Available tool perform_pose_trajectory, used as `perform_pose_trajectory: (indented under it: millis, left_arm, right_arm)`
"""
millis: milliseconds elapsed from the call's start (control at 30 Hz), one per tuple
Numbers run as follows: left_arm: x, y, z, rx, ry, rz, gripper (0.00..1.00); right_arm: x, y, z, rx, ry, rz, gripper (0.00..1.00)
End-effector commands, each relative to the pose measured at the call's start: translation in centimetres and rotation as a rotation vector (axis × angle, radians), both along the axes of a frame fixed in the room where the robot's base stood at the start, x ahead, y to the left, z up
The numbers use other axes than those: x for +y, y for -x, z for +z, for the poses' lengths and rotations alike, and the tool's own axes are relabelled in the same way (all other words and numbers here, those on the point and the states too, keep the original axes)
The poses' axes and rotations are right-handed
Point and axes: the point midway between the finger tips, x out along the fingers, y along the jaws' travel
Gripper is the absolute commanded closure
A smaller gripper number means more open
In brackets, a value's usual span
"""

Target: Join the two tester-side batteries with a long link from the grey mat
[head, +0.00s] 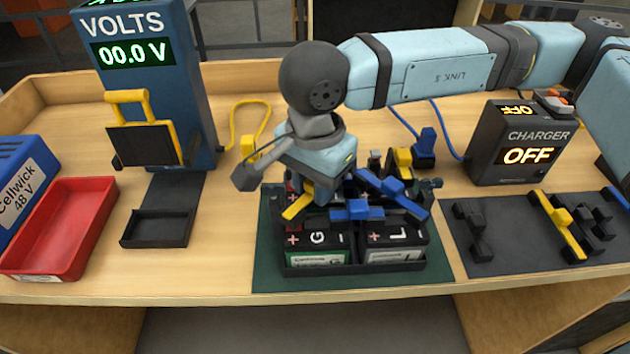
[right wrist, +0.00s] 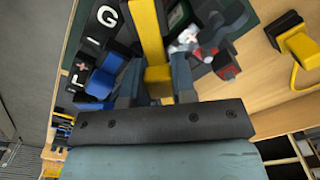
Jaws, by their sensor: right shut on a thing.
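My right gripper (head: 318,195) is over the left half of the battery tray (head: 300,270). In the right wrist view its fingers (right wrist: 155,85) are shut on a long yellow link (right wrist: 148,35). One end of this yellow link (head: 297,207) shows in the head view just left of the gripper, above battery G (head: 312,240). I cannot tell whether it touches the terminals. The battery behind G, on the tester side, is mostly hidden by the gripper. Battery L (head: 392,238) is at front right. The grey mat (head: 500,255) carries another yellow link (head: 558,225). My left gripper is not in view.
Blue links (head: 358,210) lie across the right-hand batteries. Dark links (head: 477,230) lie on the mat. The tester (head: 150,85) reads 00.0 V; the charger (head: 520,145) reads OFF. A red bin (head: 60,225) and a black tray (head: 158,228) stand at left.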

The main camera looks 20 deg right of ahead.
Motion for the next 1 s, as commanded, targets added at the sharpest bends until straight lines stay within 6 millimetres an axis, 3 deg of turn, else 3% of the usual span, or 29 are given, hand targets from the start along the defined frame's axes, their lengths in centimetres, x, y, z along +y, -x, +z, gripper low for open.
perform_pose_trajectory:
  millis: [500,533,667,1000]
  left_arm:
    - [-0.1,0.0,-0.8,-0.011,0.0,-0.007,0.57]
    - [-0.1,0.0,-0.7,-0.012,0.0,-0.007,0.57]
    - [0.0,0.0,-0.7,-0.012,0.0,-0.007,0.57]
    - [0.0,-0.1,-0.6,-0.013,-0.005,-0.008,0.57]
  right_arm:
    - [0.0,0.0,-1.4,-0.001,-0.001,0.0,0.98]
    - [0.0,0.0,-1.3,-0.001,-0.001,0.0,0.73]
    - [0.0,0.0,-1.2,-0.001,-0.001,0.0,0.46]
    - [0.0,0.0,-1.2,0.0,0.0,0.0,0.46]
